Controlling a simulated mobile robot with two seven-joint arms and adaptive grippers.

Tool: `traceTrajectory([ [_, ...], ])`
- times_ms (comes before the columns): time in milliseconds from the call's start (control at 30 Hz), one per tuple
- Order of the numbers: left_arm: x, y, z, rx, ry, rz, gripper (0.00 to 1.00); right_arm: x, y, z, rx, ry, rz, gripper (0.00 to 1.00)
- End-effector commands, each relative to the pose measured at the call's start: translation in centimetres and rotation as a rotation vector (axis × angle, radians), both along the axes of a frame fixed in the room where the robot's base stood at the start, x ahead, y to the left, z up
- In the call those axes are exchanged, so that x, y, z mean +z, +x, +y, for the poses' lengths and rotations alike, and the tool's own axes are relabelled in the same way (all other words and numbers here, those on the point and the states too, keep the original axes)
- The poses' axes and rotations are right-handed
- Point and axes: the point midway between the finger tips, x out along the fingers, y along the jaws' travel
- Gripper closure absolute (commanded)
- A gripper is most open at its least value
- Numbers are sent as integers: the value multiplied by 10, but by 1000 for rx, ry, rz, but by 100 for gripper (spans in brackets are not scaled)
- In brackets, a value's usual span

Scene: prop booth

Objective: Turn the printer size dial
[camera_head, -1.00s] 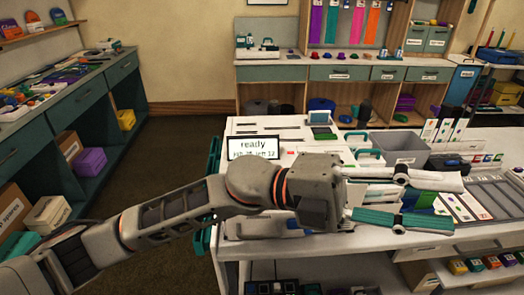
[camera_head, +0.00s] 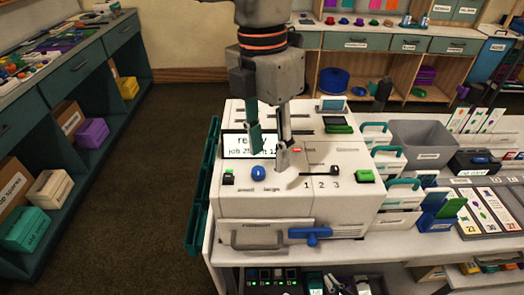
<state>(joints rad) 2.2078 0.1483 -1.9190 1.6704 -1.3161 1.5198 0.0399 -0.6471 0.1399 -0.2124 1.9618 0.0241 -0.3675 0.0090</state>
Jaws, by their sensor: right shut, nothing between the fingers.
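The printer (camera_head: 330,206) is a white machine on the table, with a display reading "ready" that my gripper partly covers. Its size dial is a round blue knob (camera_head: 258,174) on the sloped front, with small labels below it on both sides.
A slider (camera_head: 334,171) marked 1, 2, 3 and a green button (camera_head: 365,176) lie right of the dial; a small switch (camera_head: 228,178) lies left. A blue handle (camera_head: 310,235) is on the front. A grey bin (camera_head: 425,132) stands to the right. The floor at left is clear.

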Motion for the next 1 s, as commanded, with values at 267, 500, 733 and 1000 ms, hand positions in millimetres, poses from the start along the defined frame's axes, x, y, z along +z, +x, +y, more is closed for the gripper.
traceTrajectory([
  [267, 6, 16, 21, 39, 64, -62, 63, 1, 0, 0, 0, 0, 0, 100],
  [500, -30, 14, 20, 37, 62, -57, 63, 1, -1, 0, 1, 0, 2, 100],
  [733, -57, 15, 20, 38, 60, -59, 63, 2, -1, 0, 0, 1, 2, 100],
  [1000, -64, 15, 19, 38, 59, -60, 63, 2, -1, 0, 0, 1, 2, 100],
])
